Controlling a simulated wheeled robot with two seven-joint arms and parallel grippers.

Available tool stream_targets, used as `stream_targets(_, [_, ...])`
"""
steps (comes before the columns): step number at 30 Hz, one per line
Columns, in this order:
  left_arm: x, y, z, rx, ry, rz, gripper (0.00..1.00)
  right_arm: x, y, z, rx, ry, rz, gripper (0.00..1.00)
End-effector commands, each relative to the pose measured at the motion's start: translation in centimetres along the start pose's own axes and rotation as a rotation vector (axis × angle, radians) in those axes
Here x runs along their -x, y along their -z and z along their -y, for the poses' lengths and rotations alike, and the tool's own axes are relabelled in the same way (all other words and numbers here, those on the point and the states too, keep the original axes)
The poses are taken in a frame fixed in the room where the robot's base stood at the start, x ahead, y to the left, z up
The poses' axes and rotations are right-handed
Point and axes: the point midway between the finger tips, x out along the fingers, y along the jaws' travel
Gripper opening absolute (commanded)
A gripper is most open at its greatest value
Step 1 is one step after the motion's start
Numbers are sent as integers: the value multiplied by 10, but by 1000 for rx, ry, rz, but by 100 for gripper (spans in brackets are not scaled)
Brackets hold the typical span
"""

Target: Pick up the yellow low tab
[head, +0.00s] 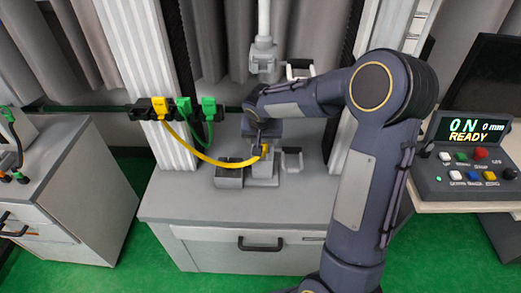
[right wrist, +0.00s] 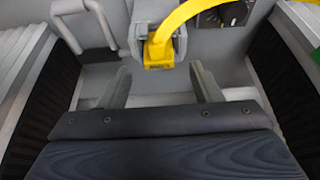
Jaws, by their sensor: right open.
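The yellow low tab (head: 264,150) is at the lower end of a yellow cable (head: 205,157), on a grey block (head: 264,170) on the bench. In the right wrist view the yellow tab (right wrist: 158,55) sits against a grey fixture (right wrist: 155,14), just beyond the fingertips. My right gripper (head: 260,138) is above and beside the tab, partly hidden by its own wrist. In the right wrist view the two fingers of my right gripper (right wrist: 162,84) are apart with nothing between them. My left gripper is not in view.
The yellow cable runs up to a yellow plug (head: 160,106) on a dark rail, next to green plugs (head: 209,106). A grey open box (head: 229,176) and a handled block (head: 292,160) flank the tab. A control panel (head: 467,155) reads "READY" at right.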

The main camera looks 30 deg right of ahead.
Motion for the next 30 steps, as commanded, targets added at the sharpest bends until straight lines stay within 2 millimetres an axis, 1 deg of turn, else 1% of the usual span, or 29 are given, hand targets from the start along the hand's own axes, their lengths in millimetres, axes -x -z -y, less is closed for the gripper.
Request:
stream_targets(1, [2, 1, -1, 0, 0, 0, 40, -9, -2, -1, 1, -1, 4, 58])
stream_targets(3, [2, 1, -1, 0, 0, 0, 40, -19, -2, -1, 0, -1, 4, 58])
stream_targets(6, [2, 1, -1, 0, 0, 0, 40, -28, -2, -1, 1, -1, 2, 58])
stream_targets(14, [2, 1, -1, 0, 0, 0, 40, -30, -2, 0, 1, 1, 0, 58])
stream_targets(17, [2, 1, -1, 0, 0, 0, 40, -30, -2, 0, 1, 1, 0, 46])
stream_targets(25, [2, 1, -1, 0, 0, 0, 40, -30, -2, 0, 1, 1, 0, 11])
stream_targets(30, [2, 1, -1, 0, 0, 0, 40, -30, -2, 0, 1, 1, 0, 10])
